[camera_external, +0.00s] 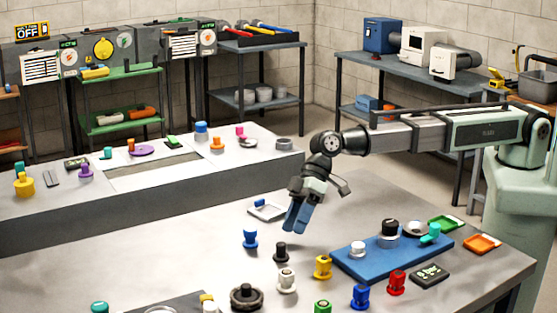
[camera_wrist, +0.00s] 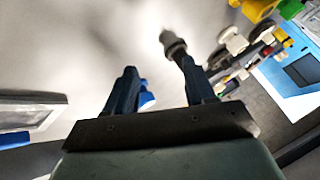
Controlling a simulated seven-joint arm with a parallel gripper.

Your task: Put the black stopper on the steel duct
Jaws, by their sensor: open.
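My gripper (camera_external: 297,218) is open and empty above the front table, with its blue fingers pointing down. A small black stopper (camera_external: 281,253) stands upright on the table, below and slightly left of the fingers. In the wrist view, a dark stopper (camera_wrist: 172,44) shows beyond the right finger, apart from it as far as I can tell. Another black piece (camera_external: 389,228) sits on a steel-coloured round body (camera_external: 388,241) on the blue mat (camera_external: 350,265). I cannot tell for certain which round metal piece is the steel duct; a grey ring (camera_external: 283,144) also lies on the far bench.
A blue stopper (camera_external: 250,239), white stopper (camera_external: 286,280), yellow stopper (camera_external: 322,267) and large dark knob (camera_external: 246,297) stand around the black stopper. Red and blue pieces stand before the mat. A light tray (camera_external: 267,210) lies behind. Table between tray and mat is mostly clear.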

